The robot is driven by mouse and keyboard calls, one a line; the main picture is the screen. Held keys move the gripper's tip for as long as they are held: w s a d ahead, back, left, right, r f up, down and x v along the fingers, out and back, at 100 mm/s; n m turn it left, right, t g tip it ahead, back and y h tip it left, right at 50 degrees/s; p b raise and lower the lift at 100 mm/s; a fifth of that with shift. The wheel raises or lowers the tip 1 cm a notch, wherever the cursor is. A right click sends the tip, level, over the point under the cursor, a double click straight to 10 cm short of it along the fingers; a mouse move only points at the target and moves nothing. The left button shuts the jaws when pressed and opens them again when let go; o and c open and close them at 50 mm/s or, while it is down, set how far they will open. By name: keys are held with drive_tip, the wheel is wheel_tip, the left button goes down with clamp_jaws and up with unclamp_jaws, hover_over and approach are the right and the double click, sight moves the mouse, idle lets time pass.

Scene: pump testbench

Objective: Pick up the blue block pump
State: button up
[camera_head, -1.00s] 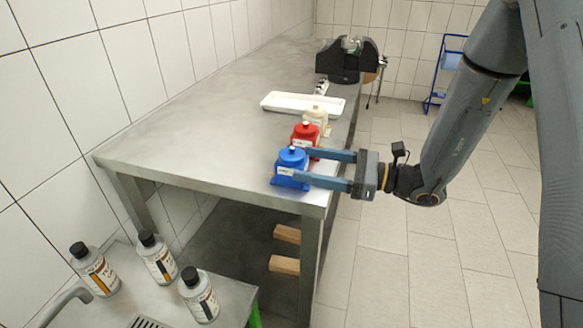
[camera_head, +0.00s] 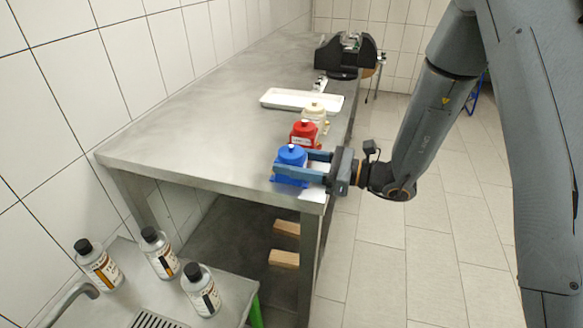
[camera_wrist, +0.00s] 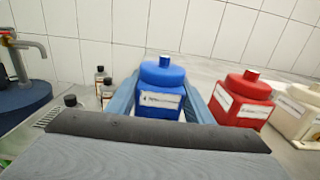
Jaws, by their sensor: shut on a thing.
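The blue block pump (camera_head: 291,160) stands upright at the near right corner of the steel table. It has a round top and a white label, and it also shows in the wrist view (camera_wrist: 162,92). My gripper (camera_head: 314,165) reaches in from the right, with one finger on each side of the blue pump. It is shut on the pump, which appears still at table height. In the wrist view the fingers flank the pump's body. Part of the pump's near side is hidden by a finger in the head view.
A red pump (camera_head: 304,133) stands close behind the blue one, with a cream pump (camera_head: 314,112) beyond it. A white tray (camera_head: 290,99) and a black machine (camera_head: 344,54) are farther back. Several bottles (camera_head: 160,252) stand by the sink. The table's left part (camera_head: 190,130) is clear.

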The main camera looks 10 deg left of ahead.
drive_tip(key=shift+c, duration=1)
drive_tip(key=shift+r, duration=0.15)
